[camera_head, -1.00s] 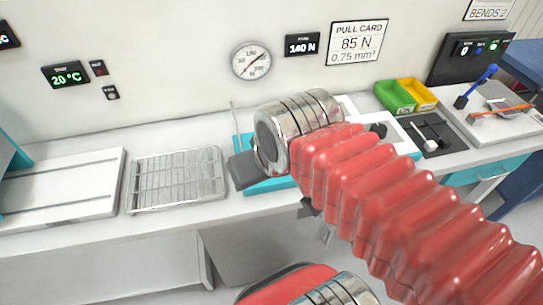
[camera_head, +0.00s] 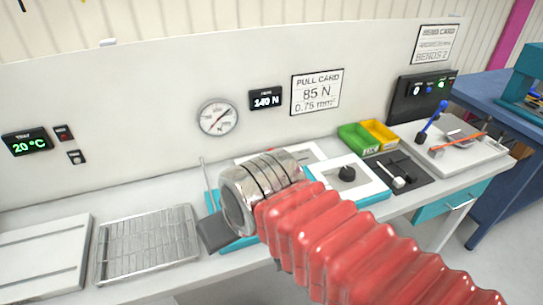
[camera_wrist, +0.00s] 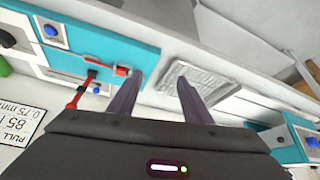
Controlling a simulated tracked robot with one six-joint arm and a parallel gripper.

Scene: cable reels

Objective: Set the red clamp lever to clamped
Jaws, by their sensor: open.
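A red lever (camera_wrist: 76,96) with a dark pivot stands on the teal fixture (camera_wrist: 115,50) in the wrist view, left of my gripper (camera_wrist: 160,80). The fingers do not touch the lever. In the head view, my arm covers most of the teal fixture (camera_head: 232,243), and I cannot make out the red lever or the fingertips there.
A wire tray (camera_head: 147,243) lies left of the fixture and a white plate (camera_head: 40,262) beyond it. Green (camera_head: 357,138) and yellow (camera_head: 380,133) bins stand at right. A blue-handled lever (camera_head: 432,120) and an orange bar (camera_head: 460,143) are on a white plate farther right.

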